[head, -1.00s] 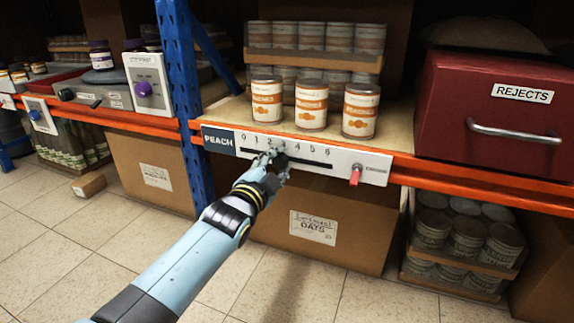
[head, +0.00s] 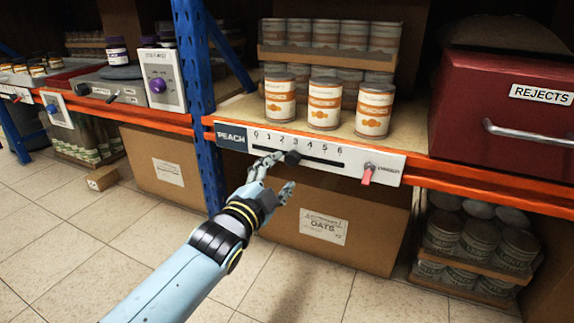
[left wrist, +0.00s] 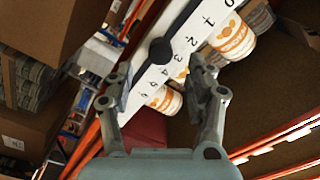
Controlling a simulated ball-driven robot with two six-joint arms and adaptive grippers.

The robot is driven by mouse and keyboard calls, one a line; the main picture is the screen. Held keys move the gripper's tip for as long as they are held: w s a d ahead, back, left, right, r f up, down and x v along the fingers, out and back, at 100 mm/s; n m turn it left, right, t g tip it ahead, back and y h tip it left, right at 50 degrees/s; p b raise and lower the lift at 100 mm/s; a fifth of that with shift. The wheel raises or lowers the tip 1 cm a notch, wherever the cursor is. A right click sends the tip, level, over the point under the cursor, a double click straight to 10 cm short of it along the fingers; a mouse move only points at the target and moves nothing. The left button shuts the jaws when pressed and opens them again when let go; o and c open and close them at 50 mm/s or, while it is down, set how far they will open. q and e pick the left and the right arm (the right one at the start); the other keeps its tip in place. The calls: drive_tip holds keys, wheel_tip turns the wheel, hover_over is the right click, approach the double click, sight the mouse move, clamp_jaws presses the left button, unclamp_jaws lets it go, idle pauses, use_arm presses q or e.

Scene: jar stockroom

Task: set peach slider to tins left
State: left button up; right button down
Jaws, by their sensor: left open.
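The peach slider panel (head: 225,134) is a white strip on the shelf edge with a blue PEACH label and a scale from 0 to 6. Its dark knob (head: 292,158) sits in the slot at about 3; it also shows in the left wrist view (left wrist: 161,51). Three tins with orange and white labels (head: 324,104) stand in a row on the shelf above the panel. My left gripper (head: 281,173) is open and empty, just below and left of the knob, apart from it. In the left wrist view the open fingers (left wrist: 161,83) frame the strip. My right gripper is out of view.
A red lever (head: 367,174) hangs at the panel's right end. A blue upright (head: 193,80) stands left of the panel. A red REJECTS box (head: 500,110) is at the right. An OATS carton (head: 365,225) stands below; the floor in front is clear.

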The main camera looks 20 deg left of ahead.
use_arm(q)
drive_tip(key=s, duration=0.6)
drive_tip(key=shift+a, duration=0.15)
